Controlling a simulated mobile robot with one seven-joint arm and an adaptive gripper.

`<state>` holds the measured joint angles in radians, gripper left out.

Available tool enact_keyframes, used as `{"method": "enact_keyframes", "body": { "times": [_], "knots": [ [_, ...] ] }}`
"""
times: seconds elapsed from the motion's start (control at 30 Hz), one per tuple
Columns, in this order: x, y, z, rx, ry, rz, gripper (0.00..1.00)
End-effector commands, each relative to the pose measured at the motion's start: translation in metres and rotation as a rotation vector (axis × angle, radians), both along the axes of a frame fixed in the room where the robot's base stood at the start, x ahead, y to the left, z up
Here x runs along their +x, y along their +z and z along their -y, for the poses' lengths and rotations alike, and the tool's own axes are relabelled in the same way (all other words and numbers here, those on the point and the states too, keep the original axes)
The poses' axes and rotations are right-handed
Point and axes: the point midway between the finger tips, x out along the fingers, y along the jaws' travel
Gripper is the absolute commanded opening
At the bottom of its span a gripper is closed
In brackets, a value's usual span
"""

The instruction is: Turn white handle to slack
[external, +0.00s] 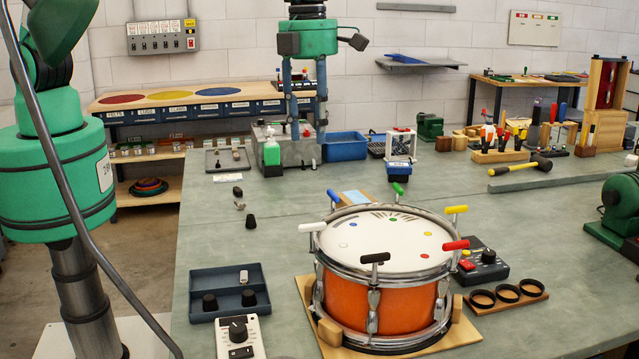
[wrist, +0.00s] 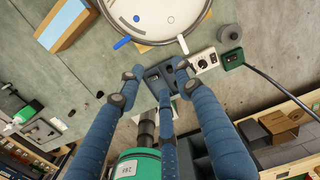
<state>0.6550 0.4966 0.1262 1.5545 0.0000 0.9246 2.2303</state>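An orange snare drum (external: 375,299) stands on a wooden base on the bench. Coloured T-handles ring its rim; the white handle (external: 312,227) is at the left of the rim and points outward to the left. In the wrist view the drum (wrist: 157,14) shows at the top edge, with the white handle (wrist: 183,45) and the blue handle (wrist: 122,43) sticking out from its rim. My gripper (external: 305,138) hangs fingers down, beyond the drum in the picture and clear of it. In the wrist view my gripper (wrist: 157,73) has its fingers spread, with nothing held between them.
Black (external: 374,258), red (external: 455,245), yellow (external: 456,210) and green handles (external: 397,188) also stand out from the rim. A dark tray (external: 228,312) and a white knob box (external: 240,347) lie left of the drum. A green bottle (external: 271,153) stands near my gripper.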

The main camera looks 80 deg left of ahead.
Motion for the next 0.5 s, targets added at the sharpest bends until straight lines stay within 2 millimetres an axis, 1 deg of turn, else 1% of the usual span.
{"method": "enact_keyframes", "body": {
  "times": [0.03,0.1,0.2,0.33,0.5],
  "knots": [
    [-0.002,-0.004,0.013,0.008,-0.052,-0.008,0.35],
    [-0.003,-0.013,0.027,0.015,-0.119,-0.015,0.35],
    [-0.006,-0.023,0.041,0.022,-0.192,-0.022,0.35],
    [-0.007,-0.031,0.051,0.027,-0.244,-0.027,0.35],
    [-0.008,-0.034,0.054,0.028,-0.259,-0.028,0.35]
  ]
}}
